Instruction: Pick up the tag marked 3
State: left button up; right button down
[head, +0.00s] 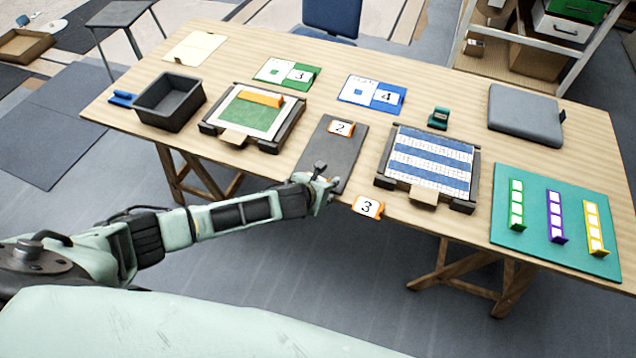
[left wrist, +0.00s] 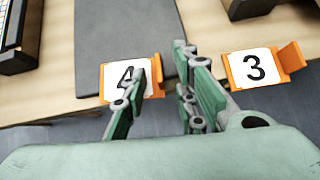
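The tag marked 3 (head: 367,207) is an orange holder with a white face, at the table's front edge, right of my left gripper (head: 322,188). In the left wrist view the 3 tag (left wrist: 255,68) lies to the right of both fingers, apart from them. My left gripper (left wrist: 160,72) is open, with a gap between its fingers. A similar tag marked 4 (left wrist: 116,78) sits behind the left finger, partly covered; I cannot tell whether they touch. The gripper hides it in the head view. A tag marked 2 (head: 340,128) lies on the dark mat (head: 328,152). My right gripper is not in view.
A framed green panel (head: 245,118) stands left of the mat, and a framed blue-striped panel (head: 432,160) right of it. A dark bin (head: 170,100), a grey cushion-like block (head: 525,115) and a teal board (head: 530,235) with coloured strips are farther out.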

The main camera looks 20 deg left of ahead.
pick_arm(q)
grip_shut()
dwell(0.3)
